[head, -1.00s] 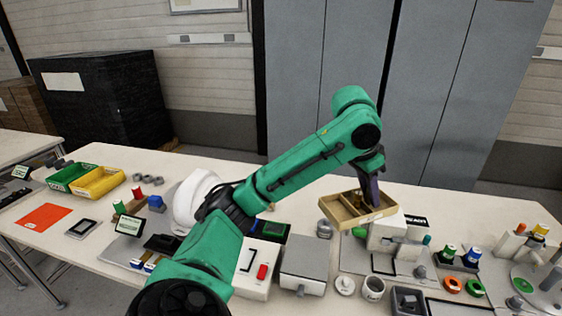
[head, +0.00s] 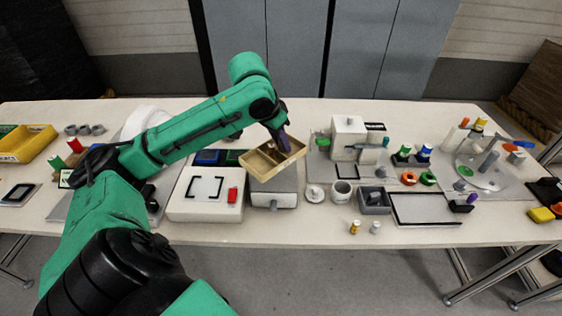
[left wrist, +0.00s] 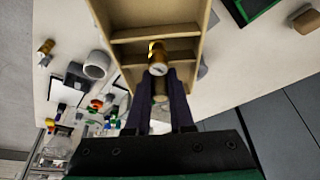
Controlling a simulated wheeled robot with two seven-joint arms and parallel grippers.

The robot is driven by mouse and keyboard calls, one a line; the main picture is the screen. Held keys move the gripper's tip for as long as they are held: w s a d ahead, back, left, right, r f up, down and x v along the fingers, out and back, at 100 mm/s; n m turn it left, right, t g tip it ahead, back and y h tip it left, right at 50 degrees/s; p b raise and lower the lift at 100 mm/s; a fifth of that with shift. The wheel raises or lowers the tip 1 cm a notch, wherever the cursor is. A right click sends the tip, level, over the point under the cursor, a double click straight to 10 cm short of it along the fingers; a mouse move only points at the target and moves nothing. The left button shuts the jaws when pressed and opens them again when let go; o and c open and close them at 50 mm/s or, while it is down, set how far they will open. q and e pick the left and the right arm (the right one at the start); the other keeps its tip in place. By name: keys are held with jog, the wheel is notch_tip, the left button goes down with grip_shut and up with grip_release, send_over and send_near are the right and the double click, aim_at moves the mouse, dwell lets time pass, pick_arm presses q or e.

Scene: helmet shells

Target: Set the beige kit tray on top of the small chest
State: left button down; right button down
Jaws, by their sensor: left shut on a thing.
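The beige kit tray (head: 258,167) is an open box with compartments, held tilted above the small chest. My left gripper (head: 282,146) is shut on the tray at its far right side in the head view. The small chest (head: 287,198) is a grey box with a knob on its front. The tray hides part of its top, and I cannot tell whether they touch. In the left wrist view the tray (left wrist: 153,33) shows its dividers, with a gold-and-white cylindrical piece (left wrist: 157,62) near the fingertips of the left gripper (left wrist: 158,82). My right gripper is not in view.
A white panel box (head: 203,207) with a red part stands close left of the chest. A white block fixture (head: 348,135) stands right and behind. A white cup (head: 341,193) and a grey bin (head: 374,202) are to the right. Table front edge is close.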

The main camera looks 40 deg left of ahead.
aim_at(282, 157)
pick_arm(q)
notch_tip(282, 157, down, 5)
jog(key=shift+r+b, duration=0.1)
jog(key=shift+b, duration=0.2)
jog(key=c, duration=0.8)
grip_release()
jog(key=shift+f, duration=0.2)
jog(key=v, duration=1.2)
jog(key=shift+r, duration=0.2)
